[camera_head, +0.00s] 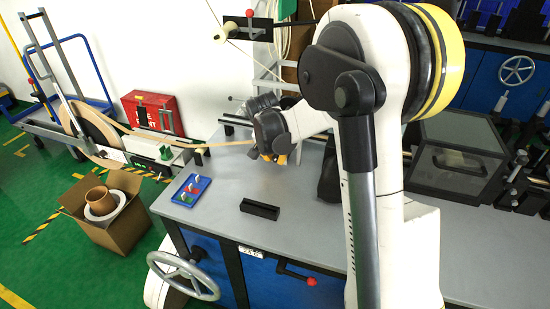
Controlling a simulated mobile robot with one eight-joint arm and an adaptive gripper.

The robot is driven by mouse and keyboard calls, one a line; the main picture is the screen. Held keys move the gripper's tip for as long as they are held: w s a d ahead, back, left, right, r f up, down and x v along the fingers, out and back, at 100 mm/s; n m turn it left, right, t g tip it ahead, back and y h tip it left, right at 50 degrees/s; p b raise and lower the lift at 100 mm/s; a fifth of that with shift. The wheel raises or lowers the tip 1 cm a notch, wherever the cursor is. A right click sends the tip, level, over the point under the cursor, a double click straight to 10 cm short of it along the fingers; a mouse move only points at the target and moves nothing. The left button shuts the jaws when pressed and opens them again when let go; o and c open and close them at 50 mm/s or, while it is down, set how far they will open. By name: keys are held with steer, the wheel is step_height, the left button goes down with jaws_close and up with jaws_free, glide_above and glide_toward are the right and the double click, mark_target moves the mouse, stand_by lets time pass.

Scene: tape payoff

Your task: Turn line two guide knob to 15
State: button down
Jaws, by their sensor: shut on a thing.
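My gripper (276,158), dark with orange-yellow parts near its tips, is low over the far side of the grey bench (225,228), beside the tan tape (217,144). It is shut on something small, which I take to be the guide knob. The knob, its scale and any numbers are hidden behind my gripper and arm, so its setting cannot be read. The tape runs from the large reel (92,128) at the left towards the gripper.
A blue tray (183,201) with small red and white pieces and a black block (260,209) lie on the bench. A clear-lidded box (455,160) stands right. A cardboard box (125,235) is on the floor.

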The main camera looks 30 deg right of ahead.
steer(key=shift+w+a+g+h, duration=0.1)
steer(key=shift+a+g+h, duration=0.05)
steer(key=shift+g+h, duration=0.6)
steer(key=shift+w+a+f+n+g+h, duration=0.1)
steer(key=shift+n+g+h, duration=0.2)
steer(key=shift+g+h, duration=0.35)
steer(key=shift+w+f+n+g+h, duration=0.1)
steer(key=shift+n+g+h, duration=0.2)
steer(key=shift+g+h, duration=0.3)
steer(key=g+h+b, duration=0.1)
steer(key=g+h, duration=0.1)
steer(key=shift+f+n+h, duration=0.15)
steer(key=shift+n+h, duration=0.25)
steer(key=shift+g+h+b, duration=0.35)
steer(key=shift+g+h, duration=0.25)
steer(key=c, duration=1.3)
jaws_free()
steer(key=shift+o, duration=0.2)
steer(key=shift+s, duration=0.1)
